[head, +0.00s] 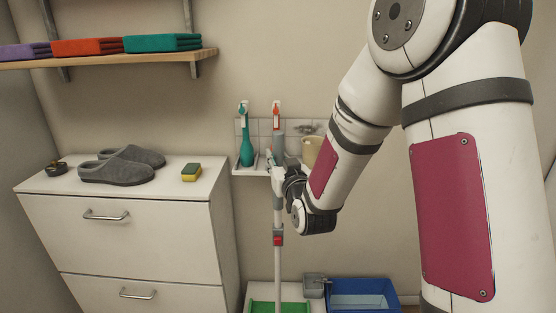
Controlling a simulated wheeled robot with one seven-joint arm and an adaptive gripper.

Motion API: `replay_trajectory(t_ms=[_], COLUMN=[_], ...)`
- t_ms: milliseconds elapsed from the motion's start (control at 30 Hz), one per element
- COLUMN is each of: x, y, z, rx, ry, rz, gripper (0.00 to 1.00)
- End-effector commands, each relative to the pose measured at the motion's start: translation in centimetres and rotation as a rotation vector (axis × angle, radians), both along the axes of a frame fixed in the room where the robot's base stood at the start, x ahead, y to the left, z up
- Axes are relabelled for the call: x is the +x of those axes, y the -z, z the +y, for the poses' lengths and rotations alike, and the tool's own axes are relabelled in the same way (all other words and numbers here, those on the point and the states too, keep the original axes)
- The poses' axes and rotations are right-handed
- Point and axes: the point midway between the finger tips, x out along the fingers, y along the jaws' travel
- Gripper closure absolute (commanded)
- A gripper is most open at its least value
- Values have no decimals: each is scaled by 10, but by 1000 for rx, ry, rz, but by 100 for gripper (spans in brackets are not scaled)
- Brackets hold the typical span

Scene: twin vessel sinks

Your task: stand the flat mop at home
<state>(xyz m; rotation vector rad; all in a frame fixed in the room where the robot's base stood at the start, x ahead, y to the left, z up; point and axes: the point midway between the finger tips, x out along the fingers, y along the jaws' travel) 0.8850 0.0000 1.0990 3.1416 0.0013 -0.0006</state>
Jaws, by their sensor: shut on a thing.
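The flat mop (278,210) is a thin upright pole, white and grey with a red collar partway down. My gripper (279,173) is shut on the pole near its upper part, in front of the small wall shelf. The pole runs down in front of a green surface with a white border (266,306) at the bottom edge. The mop's foot is cut off or cannot be told from that green surface. My wrist and arm come in from the right and hide part of the wall.
The wall shelf (246,171) holds a teal brush (246,150), a red-and-grey tool (276,120) and a beige cup (309,150). A blue bin (380,301) stands low right. A white cabinet (130,235) at left bears slippers (115,173) and a sponge (191,172). Folded towels (162,42) lie on a high shelf.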

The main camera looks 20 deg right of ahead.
Motion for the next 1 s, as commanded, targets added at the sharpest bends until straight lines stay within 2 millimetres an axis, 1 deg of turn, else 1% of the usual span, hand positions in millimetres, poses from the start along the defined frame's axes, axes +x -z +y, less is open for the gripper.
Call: replay_trajectory(t_ms=[233,600,1000], x=[1,1,0], y=[-2,6,6], z=[0,0,0], rx=[0,-1,0], ry=[0,0,0], rz=[-5,-5,-5], gripper=[100,100,100])
